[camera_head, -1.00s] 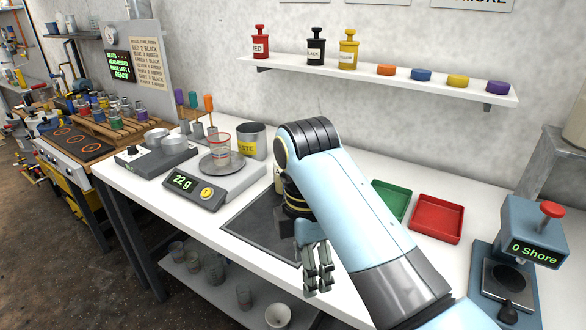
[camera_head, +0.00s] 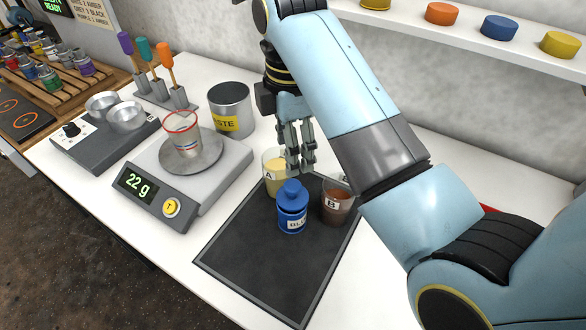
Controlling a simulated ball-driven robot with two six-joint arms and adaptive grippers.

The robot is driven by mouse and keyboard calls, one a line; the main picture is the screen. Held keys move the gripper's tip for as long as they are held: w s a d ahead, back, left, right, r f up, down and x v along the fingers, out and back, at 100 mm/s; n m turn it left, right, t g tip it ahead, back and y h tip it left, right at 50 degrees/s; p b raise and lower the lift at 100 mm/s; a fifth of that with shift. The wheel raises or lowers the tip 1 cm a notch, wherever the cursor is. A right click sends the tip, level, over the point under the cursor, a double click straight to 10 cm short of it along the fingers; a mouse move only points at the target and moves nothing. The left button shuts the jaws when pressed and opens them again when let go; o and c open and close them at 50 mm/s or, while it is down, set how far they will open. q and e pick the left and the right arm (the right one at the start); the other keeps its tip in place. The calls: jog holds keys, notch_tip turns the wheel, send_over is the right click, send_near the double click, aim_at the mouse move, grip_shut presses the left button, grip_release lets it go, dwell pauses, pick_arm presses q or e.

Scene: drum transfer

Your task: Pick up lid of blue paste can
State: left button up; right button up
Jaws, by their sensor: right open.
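The blue paste can (camera_head: 292,218) stands upright on the dark mat (camera_head: 262,262), with its label facing front. Its blue knobbed lid (camera_head: 291,191) sits on top. My right gripper (camera_head: 300,168) points down just above and behind the lid in the picture. Its fingers are apart and hold nothing. I cannot tell whether a finger touches the lid. My left gripper is not in view.
A pale cup marked A (camera_head: 273,180) stands behind left of the can, and a brown cup marked B (camera_head: 336,206) stands right of it. The scale (camera_head: 210,175) reading 22 g carries a clear cup (camera_head: 182,135). A waste bin (camera_head: 231,112) stands behind. The mat's front is clear.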

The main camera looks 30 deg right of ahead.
aim_at(292, 185)
jog(key=f, duration=0.1)
jog(key=a+f, duration=0.1)
jog(key=s+f, duration=0.1)
jog(key=shift+a+f, duration=0.15)
jog(key=shift+f, duration=0.25)
jog(key=shift+w+f, duration=0.15)
jog(key=shift+f, duration=0.1)
jog(key=f, duration=0.1)
jog(key=f+p, duration=0.1)
jog(key=f, duration=0.1)
jog(key=d+f, duration=0.1)
jog(key=shift+s+f+p, duration=0.25)
jog(key=shift+s+p, duration=0.05)
jog(key=shift+a+f, duration=0.1)
jog(key=shift+f, duration=0.35)
jog(key=shift+c, duration=0.2)
jog(key=c, duration=0.4)
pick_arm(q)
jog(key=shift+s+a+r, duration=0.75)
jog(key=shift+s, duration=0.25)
pick_arm(e)
grip_shut()
